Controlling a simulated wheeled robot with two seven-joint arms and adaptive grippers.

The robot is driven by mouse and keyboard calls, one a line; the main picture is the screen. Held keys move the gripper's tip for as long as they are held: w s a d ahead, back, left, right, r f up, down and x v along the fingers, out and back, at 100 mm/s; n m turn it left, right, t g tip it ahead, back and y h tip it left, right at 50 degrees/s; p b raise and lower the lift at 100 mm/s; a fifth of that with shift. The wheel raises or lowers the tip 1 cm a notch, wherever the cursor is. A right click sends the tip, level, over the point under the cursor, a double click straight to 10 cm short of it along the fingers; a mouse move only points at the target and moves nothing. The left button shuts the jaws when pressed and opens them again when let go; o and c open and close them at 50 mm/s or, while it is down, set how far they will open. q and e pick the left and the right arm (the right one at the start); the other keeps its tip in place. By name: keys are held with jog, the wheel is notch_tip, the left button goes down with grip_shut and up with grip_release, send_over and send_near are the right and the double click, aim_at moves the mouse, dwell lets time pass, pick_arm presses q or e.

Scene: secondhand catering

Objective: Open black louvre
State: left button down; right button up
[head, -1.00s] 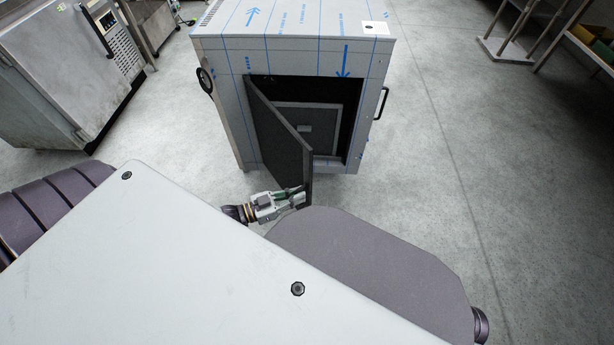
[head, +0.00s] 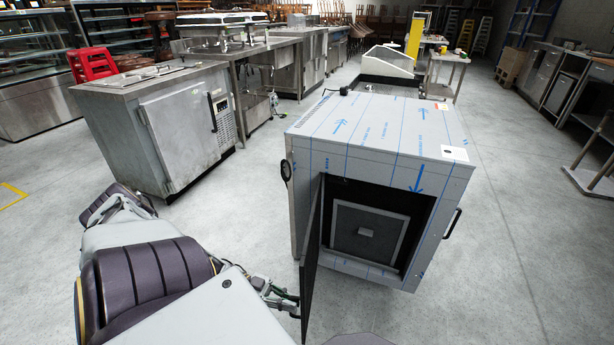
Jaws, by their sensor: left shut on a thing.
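The black louvre (head: 312,248) is a dark hinged panel on the front of a steel cabinet (head: 386,128) with blue-printed film. It stands swung wide open on its left side, seen almost edge-on. Behind it the dark opening shows a grey square inner panel (head: 365,236) with a small block in its middle. My left gripper (head: 292,300) is at the lower left of the louvre, shut on its edge; the fingertips are partly hidden by the panel. My right gripper is not in view.
A steel fridge counter (head: 175,125) stands at the left, with worktables behind it. A low shelf rack (head: 596,180) is at the right. The grey floor right of the cabinet is clear.

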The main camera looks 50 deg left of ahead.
pick_arm(q)
jog(key=shift+m+g+h, duration=0.6)
jog(key=shift+m+g, duration=0.1)
jog(key=shift+g, duration=0.2)
jog(key=v, duration=0.4)
jog(key=shift+s+a+r, duration=0.1)
jog(key=shift+s+r, duration=0.15)
jog(key=shift+r, duration=0.05)
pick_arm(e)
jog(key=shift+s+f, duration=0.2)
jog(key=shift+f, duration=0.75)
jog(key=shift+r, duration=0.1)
pick_arm(q)
jog(key=c, duration=1.6)
grip_release()
jog(key=shift+o, duration=0.2)
jog(key=shift+s, duration=0.1)
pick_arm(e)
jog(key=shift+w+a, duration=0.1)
pick_arm(q)
jog(key=shift+f, duration=0.1)
jog(key=shift+s+a, duration=0.1)
jog(key=shift+a, duration=0.05)
jog(key=v, duration=1.1)
jog(key=shift+a, duration=0.3)
